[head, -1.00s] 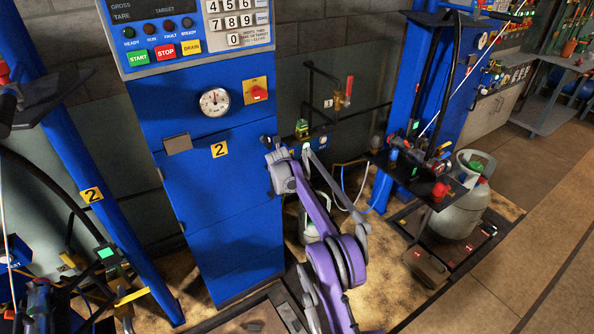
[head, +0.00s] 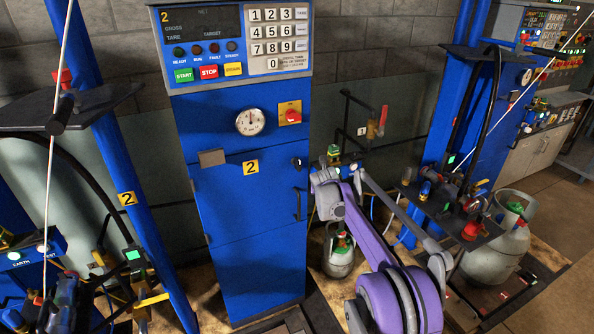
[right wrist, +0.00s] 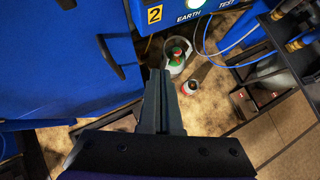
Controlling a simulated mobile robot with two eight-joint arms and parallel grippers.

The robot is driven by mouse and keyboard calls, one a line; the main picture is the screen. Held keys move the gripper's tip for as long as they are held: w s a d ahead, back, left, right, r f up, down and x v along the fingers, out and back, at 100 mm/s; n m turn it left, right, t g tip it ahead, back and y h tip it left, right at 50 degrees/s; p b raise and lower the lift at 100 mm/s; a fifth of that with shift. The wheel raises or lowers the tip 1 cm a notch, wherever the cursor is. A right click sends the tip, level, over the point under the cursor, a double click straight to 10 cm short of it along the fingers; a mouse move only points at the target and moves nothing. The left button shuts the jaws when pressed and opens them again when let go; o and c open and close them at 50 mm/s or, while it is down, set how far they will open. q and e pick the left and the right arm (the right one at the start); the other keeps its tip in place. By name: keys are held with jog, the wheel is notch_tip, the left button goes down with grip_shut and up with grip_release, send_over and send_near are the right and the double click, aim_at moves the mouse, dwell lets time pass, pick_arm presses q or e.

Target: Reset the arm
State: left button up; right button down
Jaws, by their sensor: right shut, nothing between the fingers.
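My right arm (head: 392,290) is purple and grey and rises from the bottom right of the head view, bending at a large joint. Its far end (head: 328,190) is in front of the wall gear beside the blue cabinet. In the right wrist view my right gripper (right wrist: 160,78) has its dark fingers together and holds nothing. Its fingers are hard to make out in the head view. My left gripper is not in view.
The blue cabinet (head: 240,215) with keypad and gauge stands left of the arm. A small gas cylinder (head: 338,258) stands on the floor behind the arm. A larger grey cylinder (head: 492,255) stands at right, under a dark shelf. Tan floor lies between them.

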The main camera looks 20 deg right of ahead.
jog(key=s+a+r+m+y+p, duration=0.1)
jog(key=s+a+r+m, duration=0.2)
jog(key=s+a+m, duration=0.35)
jog(key=s+a+r+m+g+p, duration=0.1)
jog(key=s+a+r+m, duration=0.25)
jog(key=s, duration=0.55)
jog(key=s+a+r+m+y+p, duration=0.1)
jog(key=s+a+r+m, duration=0.1)
jog(key=s+a+m, duration=0.35)
jog(key=s+a+f+m+y+p, duration=0.1)
jog(key=s+a+f+m, duration=0.1)
jog(key=s+m, duration=0.5)
jog(key=s+a+f+m+g+y+p, duration=0.1)
jog(key=s+a+f+m, duration=0.2)
jog(key=s+m, duration=0.5)
jog(key=s+f, duration=0.1)
jog(key=s, duration=0.9)
jog(key=shift+s+a+p, duration=0.15)
jog(key=shift+s+p, duration=0.15)
jog(key=shift+s, duration=0.1)
